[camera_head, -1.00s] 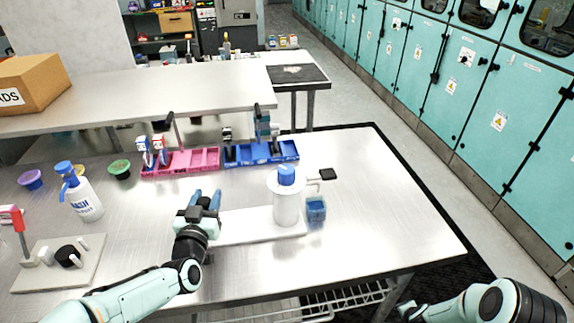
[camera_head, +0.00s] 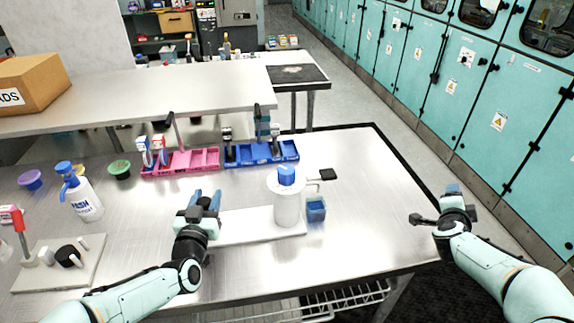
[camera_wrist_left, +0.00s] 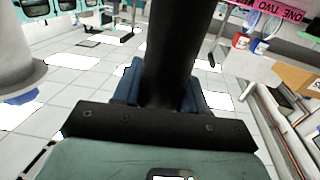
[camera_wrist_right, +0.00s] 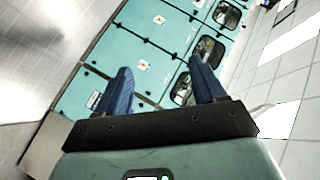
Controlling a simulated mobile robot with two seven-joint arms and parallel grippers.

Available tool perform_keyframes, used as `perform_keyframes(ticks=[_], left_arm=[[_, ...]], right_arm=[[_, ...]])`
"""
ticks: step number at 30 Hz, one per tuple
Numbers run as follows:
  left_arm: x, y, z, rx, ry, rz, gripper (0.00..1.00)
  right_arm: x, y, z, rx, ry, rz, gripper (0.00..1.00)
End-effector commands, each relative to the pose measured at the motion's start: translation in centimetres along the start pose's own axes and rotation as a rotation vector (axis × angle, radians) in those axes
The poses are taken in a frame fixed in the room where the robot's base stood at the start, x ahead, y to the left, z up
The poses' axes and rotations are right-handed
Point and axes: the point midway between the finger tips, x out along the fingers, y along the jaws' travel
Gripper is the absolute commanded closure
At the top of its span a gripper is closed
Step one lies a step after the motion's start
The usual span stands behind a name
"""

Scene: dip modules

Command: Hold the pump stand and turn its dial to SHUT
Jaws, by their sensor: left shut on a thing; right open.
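The pump stand has a white base plate (camera_head: 240,225) on the table, a white cylinder (camera_head: 287,207) with a blue top (camera_head: 286,175), and a thin spout on its right side. I cannot make out dial markings. My left gripper (camera_head: 205,201) is at the plate's left end, shut on a black upright post (camera_wrist_left: 178,55), the stand's handle by its place. In the left wrist view, the post is between the blue fingers. My right gripper (camera_head: 436,218) is open and empty over the table's right edge, well right of the cylinder; its spread fingers show in the right wrist view (camera_wrist_right: 165,95).
Pink (camera_head: 193,161) and blue (camera_head: 262,153) bins line the back. A pump bottle (camera_head: 83,199) and another plate (camera_head: 75,277) are at left. The table's right side is clear.

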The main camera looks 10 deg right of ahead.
Motion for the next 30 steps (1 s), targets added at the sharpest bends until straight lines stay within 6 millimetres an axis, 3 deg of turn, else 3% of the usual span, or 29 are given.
perform_keyframes(ticks=[1,6,12,16,20,24,30], left_arm=[[0.0,0.0,-0.1,0.0,0.002,0.0,1.0],[0.0,0.0,-0.1,0.0,0.002,0.0,1.0],[0.0,0.0,-0.1,0.0,0.002,0.0,1.0],[0.0,0.0,-0.1,0.0,0.002,0.0,1.0],[0.0,0.0,-0.1,0.0,0.002,0.0,1.0],[0.0,0.0,-0.1,0.0,0.002,0.0,1.0],[0.0,0.0,-0.1,0.0,0.002,0.0,1.0]], right_arm=[[-1.2,-2.2,2.7,-0.052,-0.023,-0.042,0.31],[-6.7,-9.0,9.7,-0.257,-0.036,-0.184,0.31],[-15.8,-15.7,15.9,-0.482,-0.009,-0.348,0.31],[-22.5,-18.8,18.6,-0.614,0.031,-0.446,0.31],[-28.2,-20.4,20.4,-0.727,0.07,-0.52,0.31],[-32.3,-18.9,24.4,-0.907,0.047,-0.589,0.31],[-33.7,-17.8,26.9,-1.018,0.028,-0.631,0.31]])
